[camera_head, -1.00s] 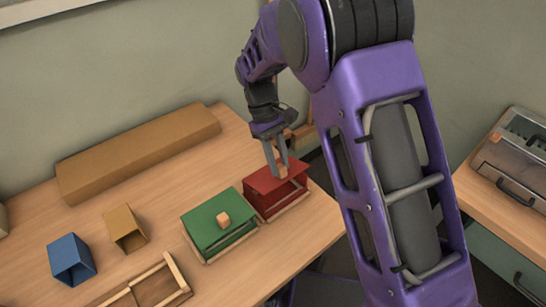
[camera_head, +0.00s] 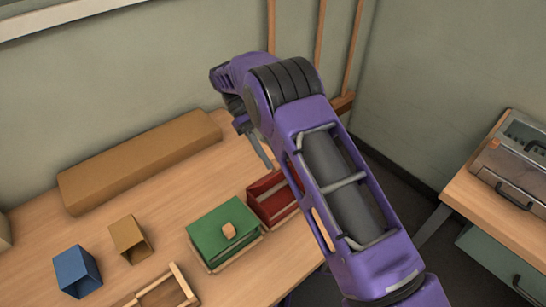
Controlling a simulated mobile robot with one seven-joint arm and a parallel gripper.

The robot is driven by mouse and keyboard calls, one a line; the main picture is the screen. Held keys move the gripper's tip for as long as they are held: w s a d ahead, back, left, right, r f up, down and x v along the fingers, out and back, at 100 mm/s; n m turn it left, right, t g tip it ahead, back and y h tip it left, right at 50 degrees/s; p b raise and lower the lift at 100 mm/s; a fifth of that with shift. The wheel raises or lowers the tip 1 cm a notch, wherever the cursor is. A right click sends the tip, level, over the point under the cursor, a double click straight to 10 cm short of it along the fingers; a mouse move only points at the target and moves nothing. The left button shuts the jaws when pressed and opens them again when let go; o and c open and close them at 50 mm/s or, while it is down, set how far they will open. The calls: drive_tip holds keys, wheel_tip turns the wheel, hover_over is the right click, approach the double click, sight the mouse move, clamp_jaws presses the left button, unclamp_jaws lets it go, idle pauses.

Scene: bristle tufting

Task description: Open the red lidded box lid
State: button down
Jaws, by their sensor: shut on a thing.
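The red lidded box (camera_head: 270,204) stands on the table, right of the green lidded box (camera_head: 222,234). Its inside shows from above, so the lid is off at least the visible part of the opening. My gripper (camera_head: 266,160) is above and behind the red box, partly covered by my purple arm. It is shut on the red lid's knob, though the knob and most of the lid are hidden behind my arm. The box's right side is also hidden by my arm. The green box has its lid on, with a wooden knob.
A long brown block (camera_head: 140,160) lies along the back of the table. A blue open box (camera_head: 76,272), a tan open box (camera_head: 128,238) and a wooden frame (camera_head: 168,290) stand at left and front. A second table with a metal case (camera_head: 515,160) is at right.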

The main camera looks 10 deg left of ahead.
drive_tip(key=shift+w+a, duration=0.15)
drive_tip(key=shift+a, duration=0.05)
idle(0.5)
drive_tip(key=c, duration=0.6)
unclamp_jaws()
drive_tip(key=shift+c, duration=0.2)
